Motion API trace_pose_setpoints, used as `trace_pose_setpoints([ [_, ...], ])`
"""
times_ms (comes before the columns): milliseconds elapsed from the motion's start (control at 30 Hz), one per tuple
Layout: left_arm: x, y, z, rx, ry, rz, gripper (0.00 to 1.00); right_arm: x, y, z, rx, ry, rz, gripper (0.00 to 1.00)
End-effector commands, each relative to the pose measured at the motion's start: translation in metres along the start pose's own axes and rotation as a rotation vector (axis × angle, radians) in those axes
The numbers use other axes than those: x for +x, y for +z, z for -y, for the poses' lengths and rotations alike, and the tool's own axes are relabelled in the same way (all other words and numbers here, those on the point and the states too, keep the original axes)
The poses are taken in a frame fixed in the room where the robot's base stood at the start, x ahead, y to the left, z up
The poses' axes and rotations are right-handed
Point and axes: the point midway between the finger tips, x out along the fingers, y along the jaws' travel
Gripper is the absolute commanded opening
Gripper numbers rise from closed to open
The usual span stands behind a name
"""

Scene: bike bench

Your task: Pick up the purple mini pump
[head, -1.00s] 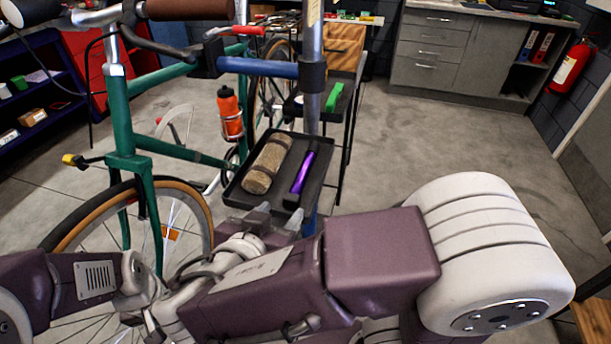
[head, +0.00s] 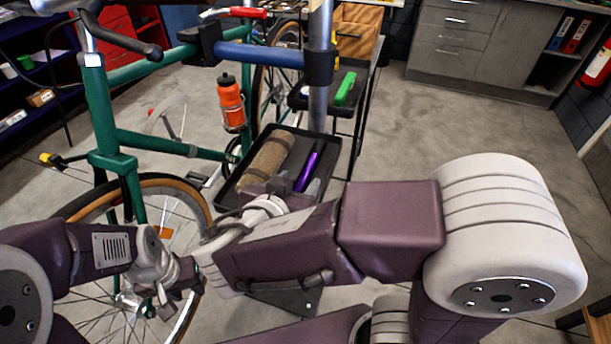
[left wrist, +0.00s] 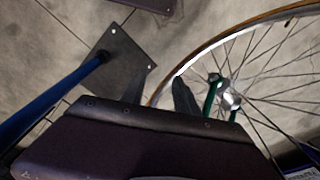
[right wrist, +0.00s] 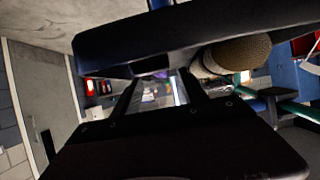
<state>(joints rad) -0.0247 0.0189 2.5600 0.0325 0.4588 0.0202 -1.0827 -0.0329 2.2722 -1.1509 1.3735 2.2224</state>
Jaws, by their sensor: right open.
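The purple mini pump (head: 307,170) lies lengthwise on the right side of a black tray (head: 327,156) on the bike stand. In the head view its near end is close to my right gripper's fingers. My right gripper (head: 284,190) is open at the tray's near edge, with nothing between its fingers that I can make out. In the right wrist view the fingers (right wrist: 158,92) are apart, and the tray's dark edge crosses in front of them. My left gripper (left wrist: 150,80) is open and empty, low beside the front wheel; its fingers are unclear in the head view.
A tan roll (head: 265,160) lies left of the pump in the tray. The stand's post (head: 319,90) rises just behind. The green bike frame (head: 165,143) and front wheel (head: 190,208) stand left. A second tray holds a green item (head: 345,88). Floor at right is clear.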

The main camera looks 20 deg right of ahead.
Motion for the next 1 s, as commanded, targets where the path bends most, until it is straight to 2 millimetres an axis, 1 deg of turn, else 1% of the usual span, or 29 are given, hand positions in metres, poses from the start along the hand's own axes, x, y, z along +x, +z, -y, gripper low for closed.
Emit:
trace_pose_setpoints([
  [33,0.003,0.000,0.000,0.000,0.000,0.000,0.36,0.011,0.001,-0.002,0.000,0.008,-0.001,0.50],
  [100,0.005,0.001,0.000,0.000,0.000,0.000,0.36,0.024,0.001,-0.002,0.000,0.007,0.000,0.50],
  [200,0.006,0.001,0.000,0.000,0.000,0.000,0.36,0.039,0.001,-0.002,0.001,0.006,0.000,0.50],
  [300,0.006,0.001,0.000,0.000,0.000,0.000,0.36,0.044,0.000,-0.001,0.000,0.003,-0.001,0.50],
  [467,0.006,0.001,0.000,0.000,0.000,0.000,0.36,0.044,0.000,-0.001,-0.001,0.001,0.000,0.50],
  [500,0.006,0.001,0.000,0.000,0.000,0.000,0.36,0.044,0.000,-0.001,-0.001,0.001,0.000,0.44],
  [567,0.006,0.001,0.000,0.000,0.000,0.000,0.36,0.044,0.000,-0.001,-0.001,0.001,0.000,0.28],
  [600,0.006,0.001,0.000,0.000,0.000,0.000,0.36,0.044,0.000,-0.001,-0.001,0.001,0.000,0.17],
  [667,0.006,0.001,0.000,0.000,0.000,0.000,0.36,0.044,0.000,-0.001,-0.001,0.001,0.000,0.00],
  [1000,0.005,0.001,0.000,0.000,0.000,0.000,0.36,0.044,-0.002,0.000,0.000,0.001,0.000,0.00],
])
